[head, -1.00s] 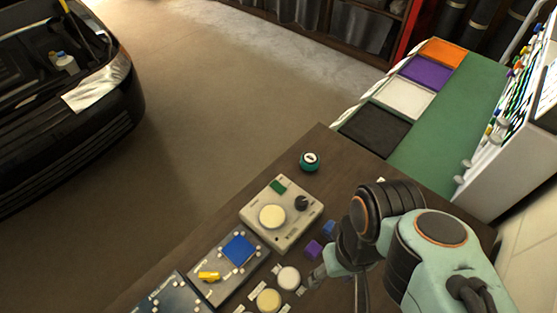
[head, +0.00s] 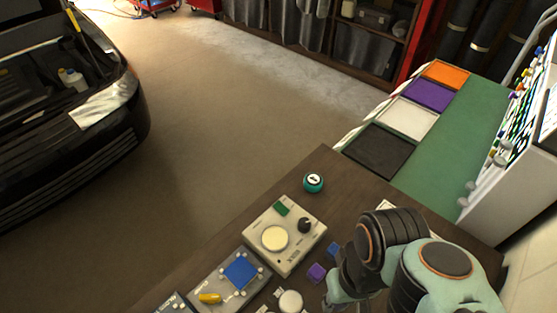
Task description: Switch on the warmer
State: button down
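A beige box that looks like the warmer (head: 300,258) sits on the dark wooden table in the head view. On its top are a round cream plate (head: 274,238), a black knob (head: 305,225) and a green rectangle (head: 281,209). The lettering on it is too small to read. My gripper (head: 335,297) is low in the picture, right of and nearer than the box, and apart from it. Its fingers are mostly hidden by my arm and the lower edge, so their opening does not show.
Blue (head: 333,250) and purple (head: 316,273) cubes lie between the box and my arm. A grey panel with a blue square (head: 240,271) and yellow piece (head: 210,297) is at front left. Coloured trays (head: 377,151) line the green surface behind.

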jog(key=w+r+m+t, duration=0.3)
jog(key=w+r+m, duration=0.25)
jog(key=w, duration=0.35)
jog(key=m+g, duration=0.2)
jog(key=m, duration=0.3)
send_over(276, 204)
jog(key=s+d, duration=0.1)
jog(key=d, duration=0.1)
notch_tip(276, 204, down, 11)
jog(key=shift+s+a+r, duration=0.15)
jog(key=shift+a, duration=0.1)
jog(key=shift+n, duration=0.25)
jog(key=f, duration=0.9)
jog(key=w+a+f, duration=0.1)
jog(key=f, duration=0.4)
jog(key=shift+w+a, duration=0.1)
